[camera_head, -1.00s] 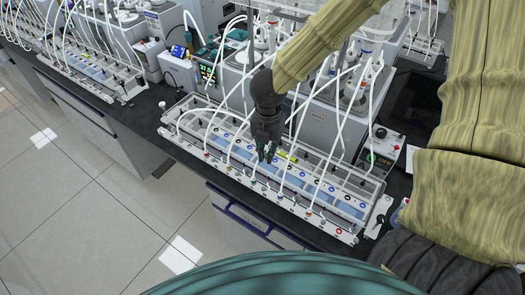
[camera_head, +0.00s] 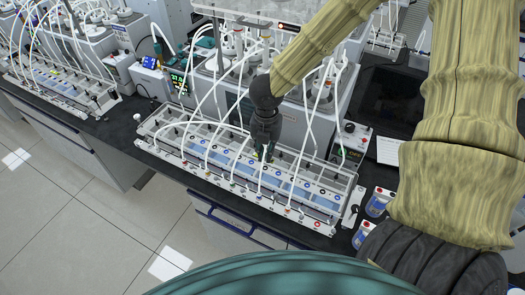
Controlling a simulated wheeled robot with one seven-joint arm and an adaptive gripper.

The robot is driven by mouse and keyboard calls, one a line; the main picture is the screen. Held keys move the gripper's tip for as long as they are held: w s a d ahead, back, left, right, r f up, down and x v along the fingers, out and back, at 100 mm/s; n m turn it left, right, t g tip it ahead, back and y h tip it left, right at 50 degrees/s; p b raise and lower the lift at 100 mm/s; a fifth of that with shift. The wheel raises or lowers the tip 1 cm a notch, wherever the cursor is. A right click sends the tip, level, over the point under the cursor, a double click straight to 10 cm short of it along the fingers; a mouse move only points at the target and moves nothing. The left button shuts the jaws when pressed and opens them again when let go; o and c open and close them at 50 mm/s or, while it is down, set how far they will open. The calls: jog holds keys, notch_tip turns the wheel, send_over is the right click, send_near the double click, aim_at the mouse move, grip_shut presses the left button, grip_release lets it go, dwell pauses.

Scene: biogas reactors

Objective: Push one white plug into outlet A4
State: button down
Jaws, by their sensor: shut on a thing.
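My gripper (camera_head: 264,156) is dark and points down over the near rack (camera_head: 172,146). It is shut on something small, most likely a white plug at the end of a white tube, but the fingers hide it. A white tube (camera_head: 261,178) runs from just below the fingertips toward the rack's front rail. Other white tubes arch over the rack to its left and right. The front rail (camera_head: 247,203) carries a row of small coloured ports. Outlet labels are too small to read, so I cannot tell which one is A4.
Grey reactor units with bottles and tubes stand behind the rack. A second similar rack (camera_head: 50,88) is at the left. Two small white and blue containers (camera_head: 379,203) stand at the right bench end. A dark screen (camera_head: 388,97) is behind. The floor in front is clear.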

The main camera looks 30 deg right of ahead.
jog(key=shift+w+f, duration=0.1)
jog(key=shift+f, duration=0.05)
jog(key=shift+f+b, duration=1.1)
jog(key=shift+f, duration=0.25)
jog(key=shift+f+b, duration=0.6)
jog(key=shift+f, duration=0.5)
dwell(2.4)
dwell(0.3)
jog(key=c, duration=1.4)
grip_release()
jog(key=shift+c, duration=0.2)
jog(key=shift+r, duration=0.1)
jog(key=shift+r, duration=5.9)
